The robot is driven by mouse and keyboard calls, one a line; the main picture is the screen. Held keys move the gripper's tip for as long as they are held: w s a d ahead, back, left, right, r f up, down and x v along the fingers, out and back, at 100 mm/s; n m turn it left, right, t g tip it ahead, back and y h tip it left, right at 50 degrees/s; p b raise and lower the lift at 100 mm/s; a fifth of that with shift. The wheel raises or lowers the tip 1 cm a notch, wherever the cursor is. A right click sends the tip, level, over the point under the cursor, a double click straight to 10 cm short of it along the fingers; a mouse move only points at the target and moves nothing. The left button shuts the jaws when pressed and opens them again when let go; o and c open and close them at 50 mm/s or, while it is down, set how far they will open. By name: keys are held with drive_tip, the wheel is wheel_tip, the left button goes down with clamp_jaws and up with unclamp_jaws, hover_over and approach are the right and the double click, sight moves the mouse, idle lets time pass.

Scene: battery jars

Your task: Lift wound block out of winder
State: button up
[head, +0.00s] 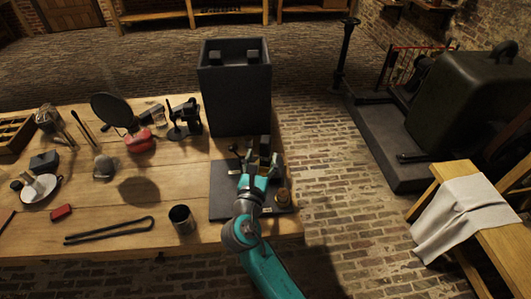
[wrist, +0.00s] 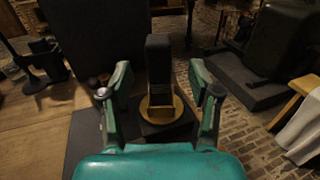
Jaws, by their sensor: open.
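My gripper (head: 260,163) is open over a dark flat board at the near right end of the table. In the wrist view its two fingers (wrist: 163,88) stand wide apart, one on each side of an upright dark block (wrist: 159,58), with no contact visible. The block stands on a round tan base (wrist: 178,106), which I take to be the winder. In the head view the block (head: 265,144) shows just beyond my fingertips, and its lower part is hidden by my gripper. Any winding on the block is too dark to make out.
A tall dark open-topped box (head: 235,95) stands close behind the board (head: 222,205). A small brass-coloured piece (head: 283,197) sits right of my gripper.

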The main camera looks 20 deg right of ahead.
sight(264, 147)
drive_tip(key=shift+x, duration=3.3)
drive_tip(key=shift+a+r, duration=0.1)
drive_tip(key=shift+c, duration=0.2)
clamp_jaws()
